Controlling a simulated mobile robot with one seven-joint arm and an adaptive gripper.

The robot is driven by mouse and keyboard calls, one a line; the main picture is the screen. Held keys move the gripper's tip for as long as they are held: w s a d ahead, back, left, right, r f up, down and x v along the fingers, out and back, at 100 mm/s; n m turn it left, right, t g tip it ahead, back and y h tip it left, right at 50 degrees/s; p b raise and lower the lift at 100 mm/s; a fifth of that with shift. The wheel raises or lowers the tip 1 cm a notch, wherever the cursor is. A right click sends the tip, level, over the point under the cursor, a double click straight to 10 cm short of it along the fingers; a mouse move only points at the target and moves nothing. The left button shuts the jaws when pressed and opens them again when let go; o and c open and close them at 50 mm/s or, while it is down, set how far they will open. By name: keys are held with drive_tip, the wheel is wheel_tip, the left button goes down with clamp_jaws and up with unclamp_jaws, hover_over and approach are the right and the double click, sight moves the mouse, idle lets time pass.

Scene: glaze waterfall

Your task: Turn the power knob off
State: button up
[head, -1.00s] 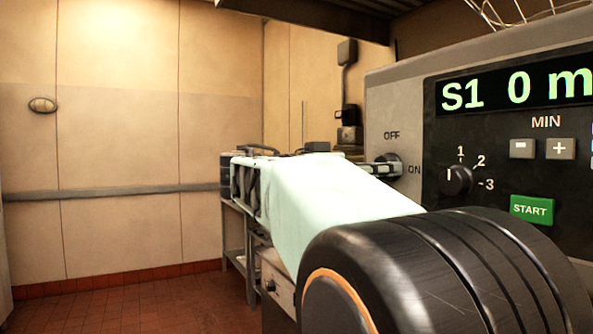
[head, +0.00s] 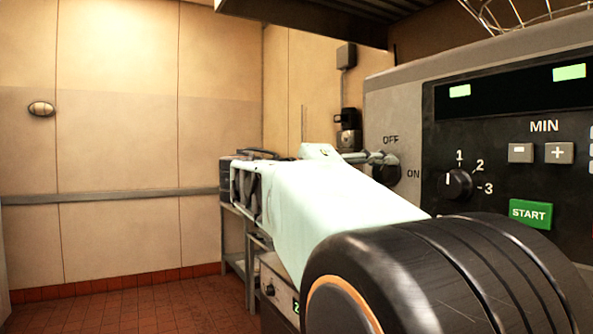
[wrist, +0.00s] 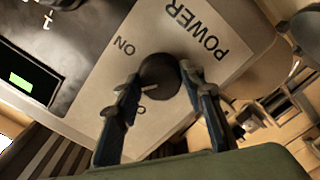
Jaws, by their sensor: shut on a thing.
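The power knob (head: 386,174) is a dark round knob on the panel's left part in the head view, below the OFF label and left of ON. In the wrist view the knob (wrist: 160,72) sits between the fingertips of my gripper (wrist: 160,78), which is shut on it. Its white mark points to the lower left, closer to the partly hidden OFF label than to ON. In the head view my gripper (head: 376,158) reaches the knob from the left and covers part of it.
A display (head: 515,92) shows only two small green blocks. Below it are a smaller numbered knob (head: 457,184), minus and plus buttons and a green START button (head: 531,213). A steel table (head: 235,240) stands behind my arm. The floor at left is clear.

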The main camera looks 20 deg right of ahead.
drive_tip(key=n, duration=0.1)
drive_tip(key=n+p, duration=0.1)
drive_tip(key=n, duration=0.1)
drive_tip(key=shift+r+n+p, duration=0.2)
drive_tip(key=shift+n+p, duration=1)
drive_tip(key=shift+n, duration=0.8)
drive_tip(key=shift+f, duration=0.1)
drive_tip(key=o, duration=1.1)
drive_tip(key=shift+o, duration=0.2)
drive_tip(key=s+a, duration=0.1)
drive_tip(key=a, duration=1.1)
